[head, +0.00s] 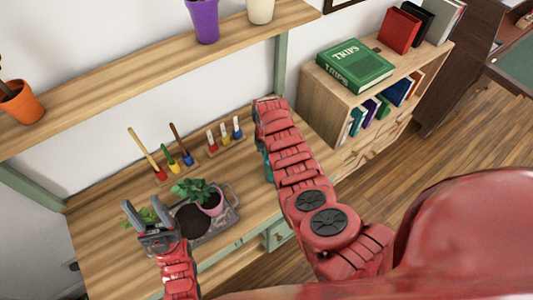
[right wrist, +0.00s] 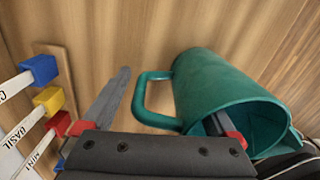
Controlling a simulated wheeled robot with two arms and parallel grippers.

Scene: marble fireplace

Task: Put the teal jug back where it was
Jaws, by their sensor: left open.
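The teal jug (right wrist: 215,85) shows in the right wrist view with its mouth toward the camera and its handle to the left. In the head view only a sliver of it (head: 266,165) shows beside my right arm. My right gripper (right wrist: 170,98) has its fingers wide apart. One finger reaches into the jug's mouth and the other is outside, left of the handle, with a gap. In the head view my right arm hides this gripper. My left gripper (head: 147,215) is open and empty above the front left of the table, next to the tray.
A tray (head: 232,216) holds soil and a potted plant (head: 208,198). Hand tools (head: 168,155) stand in a rack. Plant labels (head: 224,135) stand in a block, close to my right gripper in the wrist view (right wrist: 42,98). A bookcase (head: 340,100) is to the right. A shelf (head: 120,75) runs above.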

